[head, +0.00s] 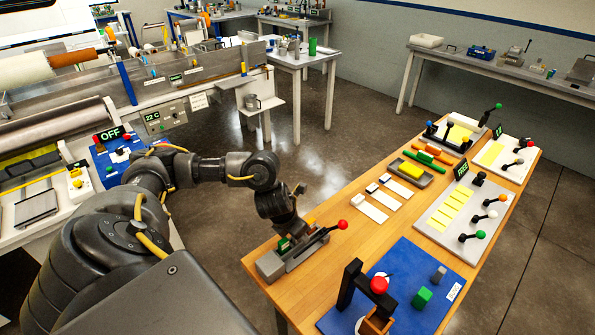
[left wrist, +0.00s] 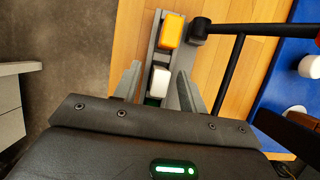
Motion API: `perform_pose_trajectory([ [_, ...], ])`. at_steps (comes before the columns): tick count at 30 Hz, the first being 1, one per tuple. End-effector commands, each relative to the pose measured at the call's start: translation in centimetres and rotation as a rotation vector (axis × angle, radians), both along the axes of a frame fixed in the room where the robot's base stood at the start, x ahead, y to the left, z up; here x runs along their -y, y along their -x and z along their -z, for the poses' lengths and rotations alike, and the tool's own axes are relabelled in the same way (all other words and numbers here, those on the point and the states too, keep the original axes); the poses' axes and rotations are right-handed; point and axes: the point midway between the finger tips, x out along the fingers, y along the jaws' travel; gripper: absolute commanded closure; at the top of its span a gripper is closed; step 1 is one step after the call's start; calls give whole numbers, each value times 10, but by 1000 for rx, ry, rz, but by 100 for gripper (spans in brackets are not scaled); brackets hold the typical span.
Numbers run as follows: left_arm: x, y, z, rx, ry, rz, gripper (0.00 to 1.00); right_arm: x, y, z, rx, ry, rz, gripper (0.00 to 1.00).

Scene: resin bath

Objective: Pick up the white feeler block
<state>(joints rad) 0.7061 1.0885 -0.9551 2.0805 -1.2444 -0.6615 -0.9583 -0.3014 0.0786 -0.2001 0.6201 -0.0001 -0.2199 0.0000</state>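The white feeler block (left wrist: 158,83) lies in the channel of a grey fixture (left wrist: 153,48), between my left gripper's two fingers in the left wrist view. My left gripper (left wrist: 159,72) is open, with a gap showing on both sides of the block. In the head view my left gripper (head: 290,232) is low over the grey fixture (head: 272,267) at the table's near left edge, and it hides the white block there. An orange block (left wrist: 172,30) sits farther along the same channel. My right gripper is not in view.
A lever with a red ball (head: 342,224) projects from the fixture's right side. A blue board (head: 408,262) with a black stand (head: 350,285) is to the right. White strips (head: 372,212) lie behind, with bare wood between.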

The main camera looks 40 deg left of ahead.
Motion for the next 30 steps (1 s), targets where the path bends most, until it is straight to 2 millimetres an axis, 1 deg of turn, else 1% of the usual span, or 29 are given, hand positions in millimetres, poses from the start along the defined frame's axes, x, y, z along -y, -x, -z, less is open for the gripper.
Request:
perform_pose_trajectory([
  [1, 0, 0, 0, 0, 0, 0, 63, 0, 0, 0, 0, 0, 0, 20],
  [9, 0, 0, 0, 0, 0, 0, 99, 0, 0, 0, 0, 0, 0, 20],
  [10, 0, 0, 0, 0, 0, 0, 100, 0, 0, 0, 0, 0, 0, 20],
  [18, 0, 0, -1, 0, 0, 0, 100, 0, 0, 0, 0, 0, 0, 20],
  [22, 0, -1, -6, 3, 2, 2, 100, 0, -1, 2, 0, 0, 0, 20],
  [26, 0, -1, -20, 6, 0, 3, 100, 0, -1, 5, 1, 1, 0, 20],
  [28, 0, -2, -31, 7, 0, 3, 100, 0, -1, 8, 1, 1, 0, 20],
  [30, -10, 3, -41, 5, -2, -1, 100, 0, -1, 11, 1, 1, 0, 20],
])
